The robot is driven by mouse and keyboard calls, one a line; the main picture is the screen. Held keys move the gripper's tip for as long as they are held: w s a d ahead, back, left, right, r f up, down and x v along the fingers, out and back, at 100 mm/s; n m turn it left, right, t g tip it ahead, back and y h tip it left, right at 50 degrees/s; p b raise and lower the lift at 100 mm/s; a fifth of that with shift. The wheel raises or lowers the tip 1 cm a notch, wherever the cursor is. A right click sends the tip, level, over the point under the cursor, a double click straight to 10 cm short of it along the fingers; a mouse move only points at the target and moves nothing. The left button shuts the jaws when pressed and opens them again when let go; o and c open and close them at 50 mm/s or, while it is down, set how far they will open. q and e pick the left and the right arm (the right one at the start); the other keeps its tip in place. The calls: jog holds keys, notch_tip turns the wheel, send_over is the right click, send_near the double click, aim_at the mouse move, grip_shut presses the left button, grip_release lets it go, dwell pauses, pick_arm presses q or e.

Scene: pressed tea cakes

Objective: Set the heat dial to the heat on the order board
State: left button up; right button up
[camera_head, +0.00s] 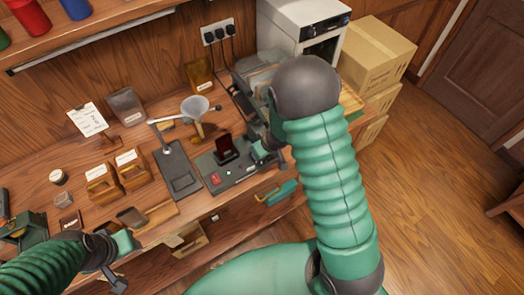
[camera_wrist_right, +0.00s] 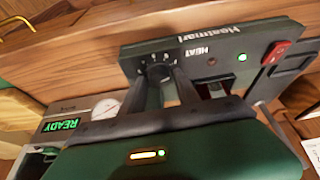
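The heating unit marked "Heatmark" (camera_wrist_right: 215,48) has a dark front panel with a "HEAT" label; it also shows on the bench in the head view (camera_head: 215,180). The heat dial (camera_wrist_right: 158,68) has pale marks around it. My right gripper (camera_wrist_right: 162,82) has its two fingers at the dial, one on each side; their tips hide most of it, so I cannot tell whether they grip it or where it points. A clipboard with a written sheet (camera_head: 88,119), possibly the order board, leans at the back left, too small to read. My left gripper (camera_head: 118,262) is low at left, away from the unit.
A green light (camera_wrist_right: 242,57) and a red switch (camera_wrist_right: 276,52) sit on the panel. A gauge (camera_wrist_right: 105,109) and a lit "READY" sign (camera_wrist_right: 61,125) are beyond my gripper. A funnel (camera_head: 196,108), wooden boxes (camera_head: 132,168) and a dark scale-like plate (camera_head: 177,170) stand on the bench.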

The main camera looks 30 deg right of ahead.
grip_shut()
jog(key=shift+r, duration=0.1)
jog(key=shift+r+n+p, duration=0.1)
jog(key=shift+n+p, duration=0.2)
jog(key=shift+p, duration=0.35)
jog(key=n+y+p, duration=0.1)
jog(key=n+p, duration=0.1)
jog(key=p, duration=0.2)
jog(key=n+g+y+p, duration=0.1)
jog(key=n+p, duration=0.2)
jog(key=p, duration=0.1)
jog(key=n+p, duration=0.3)
jog(key=p, duration=0.2)
jog(key=shift+d+r+y, duration=0.1)
jog(key=shift+d+y, duration=0.15)
jog(key=shift+y, duration=0.15)
jog(key=n, duration=0.1)
jog(key=n+g+p, duration=0.1)
jog(key=shift+w+f+n+y, duration=0.15)
jog(key=shift+f+n+y, duration=0.15)
jog(key=shift+n, duration=0.1)
jog(key=shift+n+g, duration=0.5)
jog(key=shift+n, duration=0.6)
